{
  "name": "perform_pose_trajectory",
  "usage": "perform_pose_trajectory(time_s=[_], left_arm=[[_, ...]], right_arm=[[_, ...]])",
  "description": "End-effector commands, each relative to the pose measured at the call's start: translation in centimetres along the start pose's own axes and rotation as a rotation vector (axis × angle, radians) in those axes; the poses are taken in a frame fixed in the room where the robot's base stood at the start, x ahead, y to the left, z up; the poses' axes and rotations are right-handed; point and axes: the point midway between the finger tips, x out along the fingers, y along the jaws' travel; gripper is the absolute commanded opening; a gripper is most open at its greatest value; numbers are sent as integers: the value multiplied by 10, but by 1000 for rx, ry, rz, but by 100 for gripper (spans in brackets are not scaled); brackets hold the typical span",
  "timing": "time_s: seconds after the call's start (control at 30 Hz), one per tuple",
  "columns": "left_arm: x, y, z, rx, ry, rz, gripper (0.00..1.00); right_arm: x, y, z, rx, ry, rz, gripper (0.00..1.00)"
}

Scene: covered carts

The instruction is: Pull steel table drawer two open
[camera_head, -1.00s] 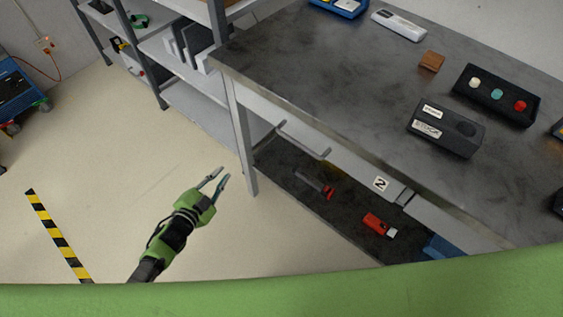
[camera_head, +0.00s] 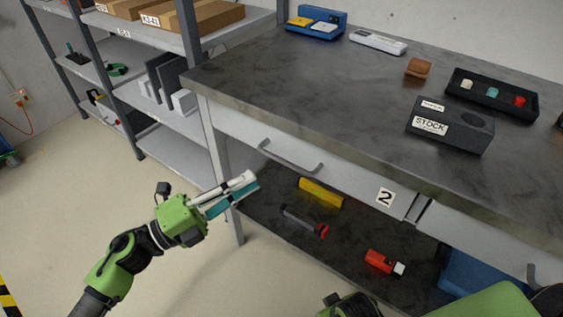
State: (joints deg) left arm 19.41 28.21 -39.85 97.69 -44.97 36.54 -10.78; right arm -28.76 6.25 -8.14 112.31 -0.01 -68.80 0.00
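The steel table (camera_head: 300,85) has a pale drawer front (camera_head: 340,178) marked with a "2" label (camera_head: 385,197). Drawer two looks shut, flush under the tabletop. Its bar handle (camera_head: 288,162) is on the left part of the front. My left gripper (camera_head: 252,182) is left of the handle and a little lower in the picture, apart from it. Its white and teal fingers are empty, seen nearly side-on, with a narrow gap between the tips. A green and black part of my body shows at the bottom edge. My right gripper's fingers are not visible.
The lower shelf holds a yellow object (camera_head: 321,192), a dark red-ended tool (camera_head: 304,220) and a red item (camera_head: 379,262). A STOCK box (camera_head: 450,126) and button box (camera_head: 492,95) stand on top. Shelving (camera_head: 165,105) is at left. The floor before the table is open.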

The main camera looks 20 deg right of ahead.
Motion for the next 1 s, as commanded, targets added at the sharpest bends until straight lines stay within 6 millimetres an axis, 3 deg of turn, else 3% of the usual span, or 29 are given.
perform_pose_trajectory(time_s=[0.2,0.4,0.6,0.9,0.97,1.0], left_arm=[[50,-2,0,0,1,-3,15],[82,0,1,-2,-2,-2,15],[97,0,1,-3,-3,0,15],[98,0,1,-3,-3,0,15],[98,0,1,-3,-3,0,0],[98,0,1,-3,-3,0,0]], right_arm=[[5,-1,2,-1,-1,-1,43],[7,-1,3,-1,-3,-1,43],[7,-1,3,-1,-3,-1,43],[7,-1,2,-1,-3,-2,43],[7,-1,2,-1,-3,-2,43],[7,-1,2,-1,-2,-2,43]])
